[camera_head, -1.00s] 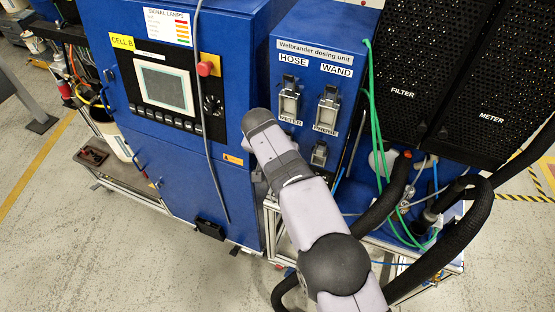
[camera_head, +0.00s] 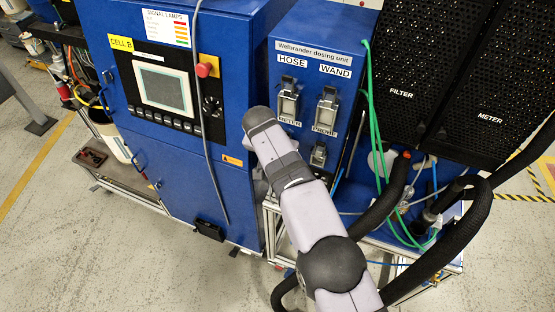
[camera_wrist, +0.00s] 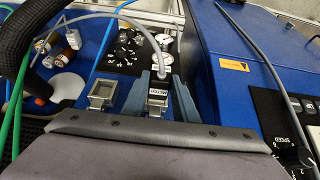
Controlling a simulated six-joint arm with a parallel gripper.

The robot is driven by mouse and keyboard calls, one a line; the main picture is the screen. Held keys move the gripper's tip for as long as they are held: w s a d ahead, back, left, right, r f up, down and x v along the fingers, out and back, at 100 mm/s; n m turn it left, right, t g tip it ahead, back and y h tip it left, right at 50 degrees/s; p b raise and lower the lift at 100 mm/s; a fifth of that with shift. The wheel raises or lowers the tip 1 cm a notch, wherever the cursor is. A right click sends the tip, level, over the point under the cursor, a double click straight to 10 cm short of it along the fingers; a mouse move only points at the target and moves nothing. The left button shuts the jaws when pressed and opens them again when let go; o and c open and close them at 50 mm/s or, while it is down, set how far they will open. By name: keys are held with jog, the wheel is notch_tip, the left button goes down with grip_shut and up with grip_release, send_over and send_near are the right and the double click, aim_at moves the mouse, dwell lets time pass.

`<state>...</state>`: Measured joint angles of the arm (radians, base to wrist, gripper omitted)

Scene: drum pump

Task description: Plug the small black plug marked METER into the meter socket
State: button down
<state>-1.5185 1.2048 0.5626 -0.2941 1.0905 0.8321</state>
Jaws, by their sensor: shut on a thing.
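The small black plug marked METER (camera_wrist: 158,94) is held between the blue-grey fingers of my gripper (camera_wrist: 159,101) in the wrist view. A grey cable rises from its far end. My gripper is shut on it. In the head view the plug and fingers are hidden behind my arm. There the meter socket (camera_head: 289,104), a metal-framed socket with its label below, sits under HOSE on the blue dosing unit (camera_head: 318,30). In the wrist view a square metal socket (camera_wrist: 102,94) shows left of the plug, apart from it; I cannot tell which socket it is.
Green cables (camera_head: 374,130) and thick black hoses (camera_head: 460,230) hang at the right. A blue cabinet with a screen (camera_head: 163,88) stands at the left.

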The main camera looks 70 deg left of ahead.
jog(key=shift+w+a, duration=0.25)
jog(key=shift+w, duration=0.1)
dwell(1.0)
jog(key=c, duration=1.3)
grip_release()
jog(key=shift+c, duration=0.2)
jog(key=shift+b+v, duration=0.85)
jog(key=shift+v, duration=0.2)
jog(key=v, duration=0.7)
